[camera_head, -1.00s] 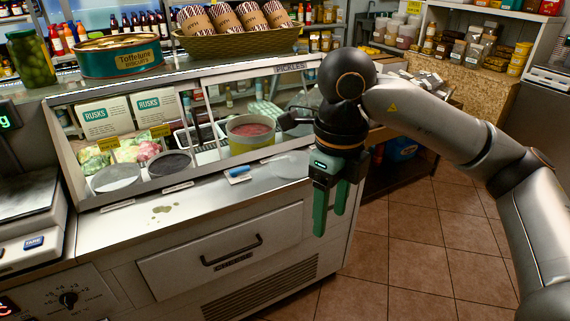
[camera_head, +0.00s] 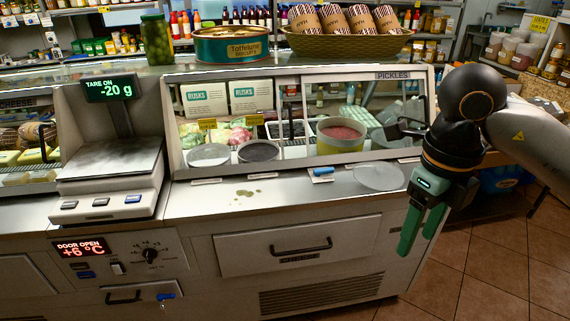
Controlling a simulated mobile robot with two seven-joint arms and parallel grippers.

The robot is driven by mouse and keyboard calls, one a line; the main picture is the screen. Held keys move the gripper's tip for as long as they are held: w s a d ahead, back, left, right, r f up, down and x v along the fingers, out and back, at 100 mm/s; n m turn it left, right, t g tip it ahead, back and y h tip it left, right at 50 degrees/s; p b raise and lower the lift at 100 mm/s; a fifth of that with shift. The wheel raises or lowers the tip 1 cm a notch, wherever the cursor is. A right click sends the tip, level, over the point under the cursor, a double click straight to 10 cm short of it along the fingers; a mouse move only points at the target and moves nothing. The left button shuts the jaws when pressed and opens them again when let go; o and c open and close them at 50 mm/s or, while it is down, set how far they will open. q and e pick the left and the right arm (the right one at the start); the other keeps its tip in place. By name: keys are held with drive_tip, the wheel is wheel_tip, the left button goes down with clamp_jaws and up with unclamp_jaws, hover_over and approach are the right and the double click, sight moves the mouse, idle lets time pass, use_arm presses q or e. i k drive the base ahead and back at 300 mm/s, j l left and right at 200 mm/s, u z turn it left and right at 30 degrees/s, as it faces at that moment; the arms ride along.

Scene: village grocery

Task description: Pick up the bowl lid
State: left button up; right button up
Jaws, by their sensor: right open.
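A clear, round, flat lid (camera_head: 379,176), which looks like the bowl lid, lies on the steel counter ledge in front of the display case, near its right end. My right gripper (camera_head: 417,242) has two green fingers pointing down. It is open and empty, and appears lower in the picture and to the right of the lid, by the counter's right end. A round tub with red contents (camera_head: 341,136) stands in the case behind the lid. My left gripper is not in view.
A scale (camera_head: 110,165) stands on the left. A basket (camera_head: 345,43) and a biscuit tin (camera_head: 232,46) stand on the case top. Open tiled floor (camera_head: 490,275) lies at right.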

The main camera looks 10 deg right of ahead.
sight(379, 176)
drive_tip(key=i+l, duration=0.2)
drive_tip(key=i, duration=0.2)
drive_tip(key=i+l, duration=0.15)
drive_tip(key=i, duration=0.3)
drive_tip(key=i+l, duration=0.2)
drive_tip(key=i, duration=0.2)
